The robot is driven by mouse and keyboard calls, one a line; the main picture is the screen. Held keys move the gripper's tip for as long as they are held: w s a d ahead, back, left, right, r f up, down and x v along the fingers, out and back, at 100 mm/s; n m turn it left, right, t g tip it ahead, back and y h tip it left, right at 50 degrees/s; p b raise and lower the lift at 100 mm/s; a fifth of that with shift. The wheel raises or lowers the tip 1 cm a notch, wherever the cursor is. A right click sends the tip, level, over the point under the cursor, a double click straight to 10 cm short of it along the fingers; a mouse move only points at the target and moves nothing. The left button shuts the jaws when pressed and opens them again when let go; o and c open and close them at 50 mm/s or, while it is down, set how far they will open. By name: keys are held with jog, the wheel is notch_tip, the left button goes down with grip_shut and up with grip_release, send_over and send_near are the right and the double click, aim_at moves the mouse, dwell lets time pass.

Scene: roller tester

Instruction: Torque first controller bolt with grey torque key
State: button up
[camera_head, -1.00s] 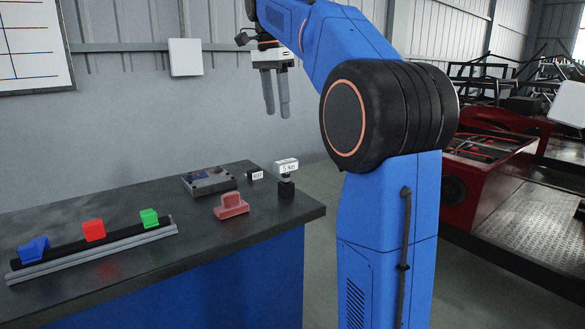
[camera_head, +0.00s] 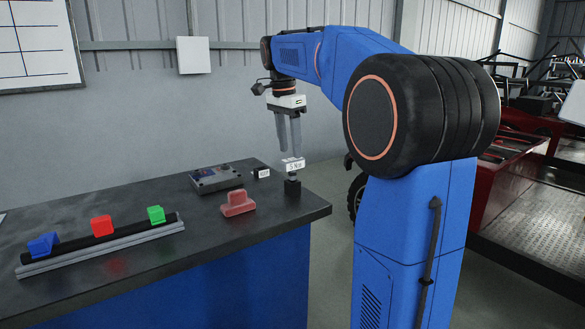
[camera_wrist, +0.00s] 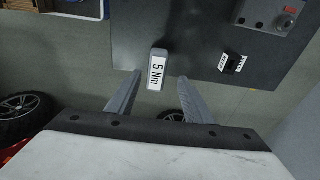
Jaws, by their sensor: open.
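The grey torque key (camera_head: 293,168), labelled 5 Nm, stands upright in a small black holder (camera_head: 292,188) at the right end of the dark bench. In the wrist view the key's labelled head (camera_wrist: 157,69) lies just ahead of my fingertips, near the bench edge. My gripper (camera_head: 290,146) points down over the key, open and empty, with its fingertips close above the label. In the wrist view my gripper (camera_wrist: 158,78) has its two fingers spread, one on each side of the key's line. The controller (camera_head: 216,178) lies flat on the bench; its bolts are too small to make out.
A black labelled item (camera_head: 261,173) sits between controller and key. A red block with a grip (camera_head: 238,203) lies in front. Blue (camera_head: 43,245), red (camera_head: 102,225) and green (camera_head: 156,215) pieces sit on a rail at left. The bench (camera_head: 140,270) ends just right of the key.

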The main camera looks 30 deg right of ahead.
aim_at(292, 159)
jog(key=shift+s+d+f, duration=0.15)
jog(key=shift+f, duration=1.15)
jog(key=shift+s+d+f, duration=0.15)
jog(key=shift+f, duration=1.1)
grip_shut()
